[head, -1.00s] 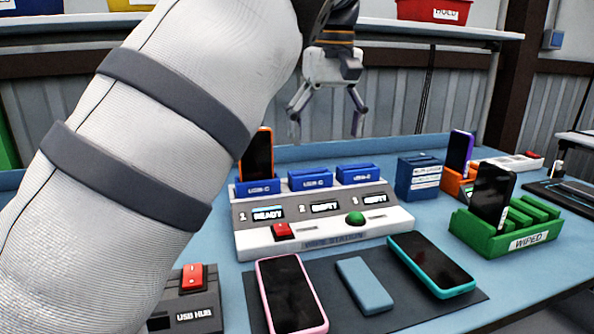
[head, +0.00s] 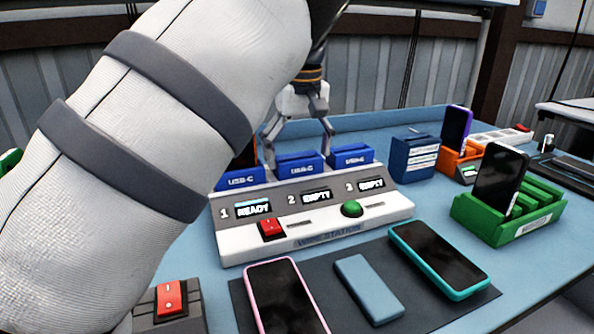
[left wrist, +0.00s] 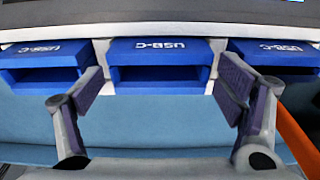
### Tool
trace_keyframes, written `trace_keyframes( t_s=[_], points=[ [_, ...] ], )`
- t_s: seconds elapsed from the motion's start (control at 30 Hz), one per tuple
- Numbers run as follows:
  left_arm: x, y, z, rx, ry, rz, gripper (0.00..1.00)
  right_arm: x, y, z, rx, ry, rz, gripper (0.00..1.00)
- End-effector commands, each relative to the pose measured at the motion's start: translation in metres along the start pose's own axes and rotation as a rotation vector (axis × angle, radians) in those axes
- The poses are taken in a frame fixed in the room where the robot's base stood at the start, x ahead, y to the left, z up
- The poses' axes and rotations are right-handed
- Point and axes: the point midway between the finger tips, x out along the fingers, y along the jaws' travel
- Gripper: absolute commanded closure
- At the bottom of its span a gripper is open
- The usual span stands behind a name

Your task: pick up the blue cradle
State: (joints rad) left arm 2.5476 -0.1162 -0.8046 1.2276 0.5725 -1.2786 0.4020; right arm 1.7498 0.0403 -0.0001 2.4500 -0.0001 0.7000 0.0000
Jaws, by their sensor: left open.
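Three blue USB-C cradles sit in a row along the back of the white and grey wipe station (head: 320,238): left (head: 241,180), middle (head: 298,166) and right (head: 350,157). My left gripper (head: 297,152) is open and empty, at the middle cradle, pointing down. In the left wrist view the middle cradle (left wrist: 160,58) shows between the two spread fingers (left wrist: 162,90). I cannot tell whether the fingers touch it. The left cradle holds a phone (head: 243,155), mostly hidden by my left arm. The middle and right cradles look empty.
Phones in pink (head: 285,297) and teal (head: 438,258) cases and a blue-grey slab (head: 368,288) lie on the dark mat in front. A green rack (head: 535,213) with a phone stands right; a blue box (head: 413,157) stands behind.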

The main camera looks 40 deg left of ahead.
Motion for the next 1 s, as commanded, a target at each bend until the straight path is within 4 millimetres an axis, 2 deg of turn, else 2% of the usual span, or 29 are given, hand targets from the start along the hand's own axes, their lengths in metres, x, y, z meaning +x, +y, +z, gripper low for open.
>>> trace_keyframes(
  t_s=[0.1, 0.33, 0.5, 0.53, 0.83, 0.93, 1.0],
  points=[
    [0.013, -0.001, 0.000, -0.002, 0.001, 0.002, 0.13, -0.001, 0.000, -0.001, 0.000, 0.003, 0.000, 0.60],
    [0.016, 0.000, -0.001, -0.001, 0.002, 0.003, 0.16, -0.001, 0.000, -0.001, 0.000, 0.003, 0.000, 0.60],
    [0.016, 0.000, 0.000, -0.001, 0.001, 0.003, 0.54, -0.001, 0.000, -0.001, 0.000, 0.003, 0.000, 0.60],
    [0.016, 0.000, 0.000, -0.001, 0.001, 0.003, 0.57, -0.001, 0.000, -0.001, 0.000, 0.003, 0.000, 0.60],
    [0.013, 0.000, -0.001, -0.001, 0.001, 0.003, 0.57, 0.000, 0.000, 0.000, 0.000, 0.002, 0.000, 0.60],
    [0.002, 0.001, -0.003, 0.001, 0.002, 0.005, 0.57, 0.000, 0.000, 0.000, 0.000, -0.001, 0.000, 0.60],
    [-0.012, 0.001, -0.005, 0.001, 0.005, 0.006, 0.57, 0.001, 0.000, 0.001, 0.000, -0.004, 0.000, 0.60]
  ],
)
